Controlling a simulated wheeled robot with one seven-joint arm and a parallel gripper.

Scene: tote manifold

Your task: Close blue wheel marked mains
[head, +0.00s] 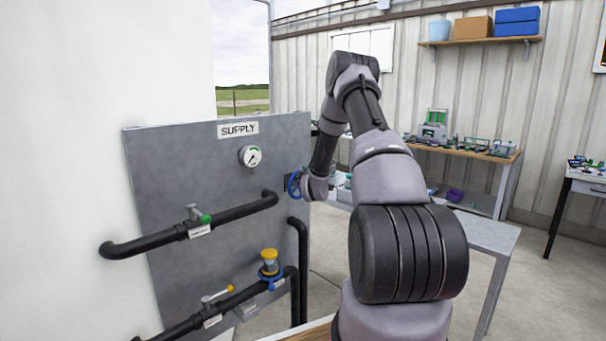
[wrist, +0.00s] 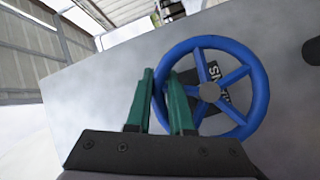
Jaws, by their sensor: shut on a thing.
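The blue wheel (wrist: 209,92) has a round rim, several spokes and a grey hub, and stands out from the grey panel (head: 215,185). A dark label (wrist: 214,72) with white letters lies behind its spokes, partly covered, so I cannot read the whole word. My gripper (wrist: 160,80) has green fingers, one outside and one inside the rim's left side in the wrist view, shut on the rim. In the head view the blue wheel (head: 293,184) shows at the panel's right edge, partly hidden by my wrist, which also hides the fingers.
A grey table (head: 490,236) stands behind my arm at the right.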

